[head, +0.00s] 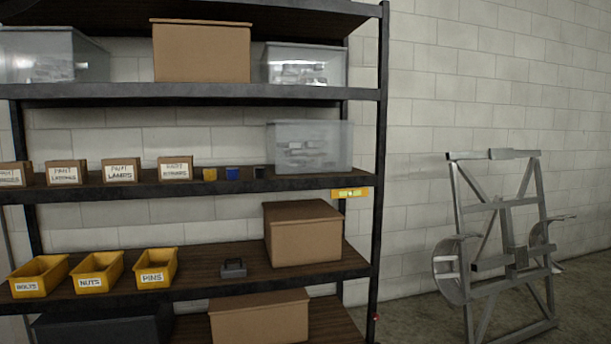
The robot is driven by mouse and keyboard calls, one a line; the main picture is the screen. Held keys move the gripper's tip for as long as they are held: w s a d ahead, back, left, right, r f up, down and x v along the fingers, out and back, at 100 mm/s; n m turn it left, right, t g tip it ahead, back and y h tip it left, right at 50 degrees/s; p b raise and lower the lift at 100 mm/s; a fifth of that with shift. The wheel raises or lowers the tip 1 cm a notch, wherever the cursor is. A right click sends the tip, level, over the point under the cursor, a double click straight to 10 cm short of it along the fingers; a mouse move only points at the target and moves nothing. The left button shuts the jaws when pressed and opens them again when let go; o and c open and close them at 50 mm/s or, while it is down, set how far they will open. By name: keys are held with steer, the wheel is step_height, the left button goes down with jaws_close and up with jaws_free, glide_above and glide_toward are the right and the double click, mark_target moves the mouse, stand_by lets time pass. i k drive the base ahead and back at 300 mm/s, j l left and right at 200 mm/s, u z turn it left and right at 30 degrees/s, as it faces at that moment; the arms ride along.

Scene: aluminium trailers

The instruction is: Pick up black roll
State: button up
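A small black roll (259,172) stands on the middle shelf (130,190), near its front edge. A blue roll (232,173) and a yellow roll (210,174) stand in a row to its left. A clear plastic bin (310,148) is just to its right and partly behind it. My gripper is not in the head view.
Small labelled cardboard boxes (122,170) line the same shelf to the left. Below are yellow bins (98,273), a small dark grey object with a handle (233,268) and a cardboard box (303,234). A black rack post (380,130) stands right; a metal frame (505,205) is beyond.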

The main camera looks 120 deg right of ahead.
mark_target(260, 172)
steer(key=z, duration=3.95)
